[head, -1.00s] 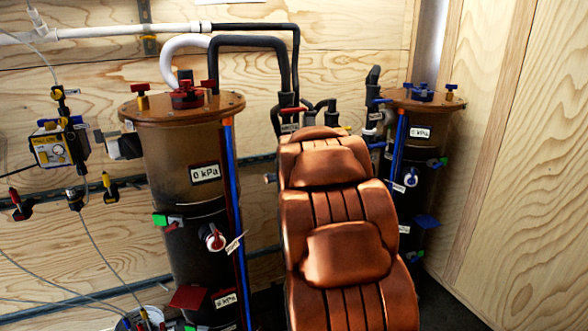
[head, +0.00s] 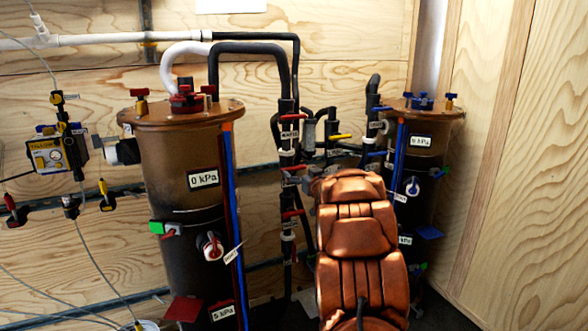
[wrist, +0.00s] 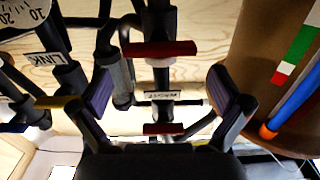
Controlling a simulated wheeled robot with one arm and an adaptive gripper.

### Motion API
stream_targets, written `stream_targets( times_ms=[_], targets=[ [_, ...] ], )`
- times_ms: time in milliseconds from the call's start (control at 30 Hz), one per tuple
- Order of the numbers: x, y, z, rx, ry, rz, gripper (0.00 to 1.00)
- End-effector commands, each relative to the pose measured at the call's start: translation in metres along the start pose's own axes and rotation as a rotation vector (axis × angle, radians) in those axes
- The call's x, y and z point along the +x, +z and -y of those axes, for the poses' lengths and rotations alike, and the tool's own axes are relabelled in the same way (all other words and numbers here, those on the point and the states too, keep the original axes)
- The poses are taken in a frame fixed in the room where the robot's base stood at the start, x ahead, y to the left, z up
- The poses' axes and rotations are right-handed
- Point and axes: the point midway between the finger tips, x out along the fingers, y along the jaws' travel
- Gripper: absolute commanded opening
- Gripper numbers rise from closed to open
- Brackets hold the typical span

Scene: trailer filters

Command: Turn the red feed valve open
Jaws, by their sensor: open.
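Red valve handles sit one above another on the dark vertical pipe between the two filters: an upper handle (head: 293,116), a middle handle (head: 294,167) and a lower one (head: 292,214). The labels are too small to tell which is the feed valve. In the wrist view, a wide red handle (wrist: 159,48) lies crosswise ahead and a smaller red handle (wrist: 164,128) shows below it, with a label between them. My gripper (wrist: 165,92) is open and empty, its purple-padded fingers on either side of this pipe. In the head view my copper arm mostly hides the gripper.
The left brown filter (head: 183,150) stands close to the pipe, and the right filter (head: 417,180) stands in the back corner. A yellow handle (head: 339,137) and black pipes crowd the gap. A wooden wall (head: 520,180) bounds the right.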

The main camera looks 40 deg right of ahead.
Motion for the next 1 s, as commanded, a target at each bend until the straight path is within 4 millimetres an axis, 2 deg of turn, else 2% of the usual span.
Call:
stream_targets(
  times_ms=[400, 600, 833, 1000],
  targets=[
    [0.045, 0.003, 0.0, 0.0, 0.0, 0.004, 1.0],
    [0.053, 0.002, 0.0, 0.001, 0.001, 0.003, 1.0],
    [0.054, 0.002, 0.0, 0.001, 0.001, 0.003, 1.0],
    [0.053, 0.002, 0.0, 0.001, 0.001, 0.003, 0.83]
  ],
)
